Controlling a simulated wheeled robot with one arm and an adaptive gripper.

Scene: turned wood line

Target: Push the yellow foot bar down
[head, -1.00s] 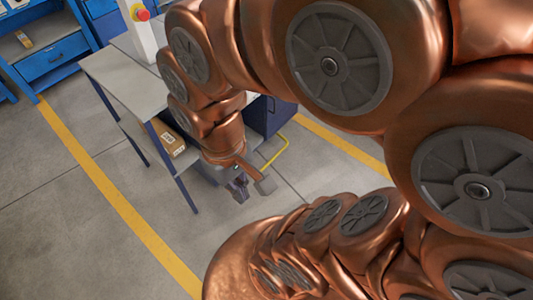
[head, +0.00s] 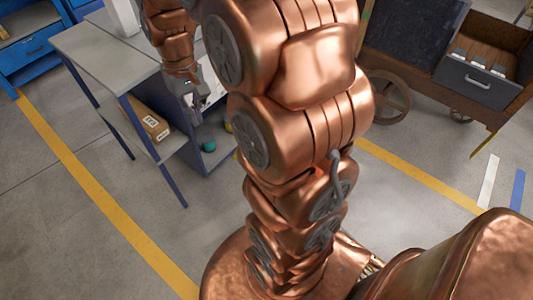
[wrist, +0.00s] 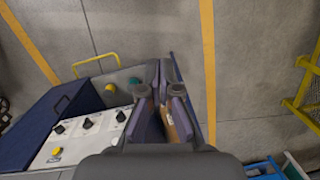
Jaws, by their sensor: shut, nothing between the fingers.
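The yellow foot bar (wrist: 96,62) is a thin bent tube low over the floor at the upper left of the wrist view. It juts out from the edge of a bench unit. In the head view it is hidden behind my arm. My gripper (head: 200,100) is by the bench, and it also shows in the wrist view (wrist: 159,88). It is shut with nothing held. In the wrist picture it lies right of and below the foot bar, apart from it.
A panel (wrist: 85,135) with black knobs and a yellow button lies left of my gripper. A cardboard box (head: 149,123) sits on the shelf under the grey table (head: 105,55). A wooden cart (head: 400,60) stands at the right.

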